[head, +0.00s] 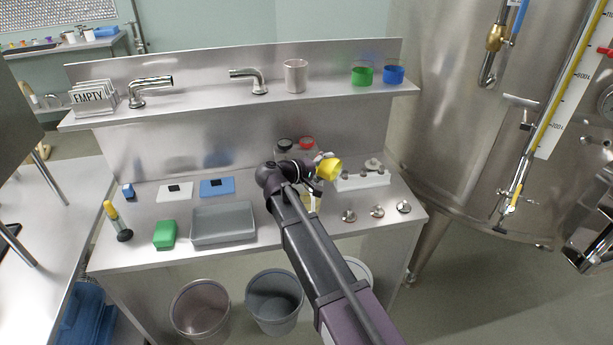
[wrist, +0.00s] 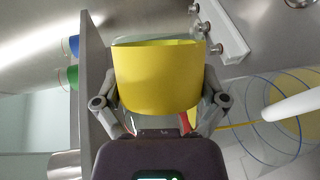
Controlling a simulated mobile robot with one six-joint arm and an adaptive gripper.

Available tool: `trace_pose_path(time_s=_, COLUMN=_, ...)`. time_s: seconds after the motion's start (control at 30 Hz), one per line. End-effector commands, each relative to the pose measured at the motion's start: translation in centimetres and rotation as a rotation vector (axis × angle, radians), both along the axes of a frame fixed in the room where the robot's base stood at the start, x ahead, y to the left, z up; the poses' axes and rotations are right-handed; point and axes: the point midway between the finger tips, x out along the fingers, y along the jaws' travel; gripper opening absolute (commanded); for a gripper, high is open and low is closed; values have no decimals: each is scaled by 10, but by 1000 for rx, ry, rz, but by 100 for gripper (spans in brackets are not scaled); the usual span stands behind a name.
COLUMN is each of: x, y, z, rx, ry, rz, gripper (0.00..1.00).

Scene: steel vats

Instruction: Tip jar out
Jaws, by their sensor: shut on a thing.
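My gripper (head: 316,168) is shut on a yellow jar (head: 329,168) and holds it above the steel bench, right of the middle. In the wrist view the yellow jar (wrist: 158,80) sits between the two fingers, with its rim toward the top of the picture. The jar looks tilted well over to one side. The inside is mostly hidden, so I cannot tell whether anything is in it. A pale yellowish thing (head: 312,203) stands below my gripper, partly hidden by my arm.
A white rack (head: 362,181) with metal knobs stands right of the jar. Black-lidded (head: 285,144) and red-lidded (head: 307,142) containers stand behind. A grey tray (head: 223,223) lies left. The shelf (head: 200,98) holds a green cup (head: 362,76) and a blue cup (head: 393,75). Bins (head: 274,302) stand below.

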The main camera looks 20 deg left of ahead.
Motion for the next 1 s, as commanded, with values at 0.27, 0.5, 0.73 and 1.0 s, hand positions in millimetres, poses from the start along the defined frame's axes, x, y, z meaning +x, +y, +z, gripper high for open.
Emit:
trace_pose_path(time_s=0.27, x=0, y=1, z=-2, rx=-29, ry=7, rz=0, gripper=30)
trace_pose_path(time_s=0.5, x=0, y=2, z=-3, rx=-52, ry=13, rz=1, gripper=30)
trace_pose_path(time_s=0.73, x=1, y=2, z=-4, rx=-76, ry=18, rz=1, gripper=30)
trace_pose_path(time_s=1.0, x=1, y=3, z=-3, rx=-105, ry=26, rz=0, gripper=30)
